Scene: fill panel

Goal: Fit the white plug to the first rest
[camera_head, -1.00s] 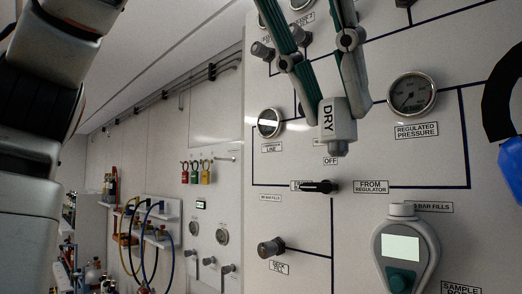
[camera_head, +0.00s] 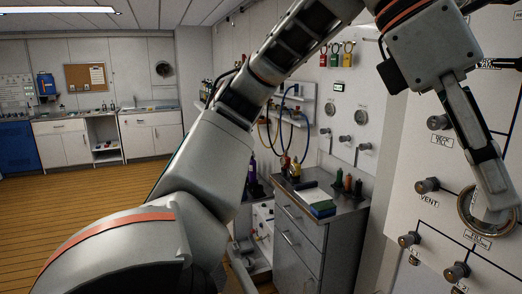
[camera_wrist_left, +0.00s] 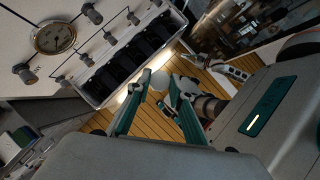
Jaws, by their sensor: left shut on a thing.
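I cannot pick out the first rest.
The white panel (camera_head: 412,188) with knobs and the gauge (camera_head: 465,222) stands at the right. A grey drawer cabinet (camera_head: 318,240) with small items on top stands left of it. Wooden floor (camera_head: 60,218) lies open at left. Dark square openings (camera_wrist_left: 130,52) show in the wrist view.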

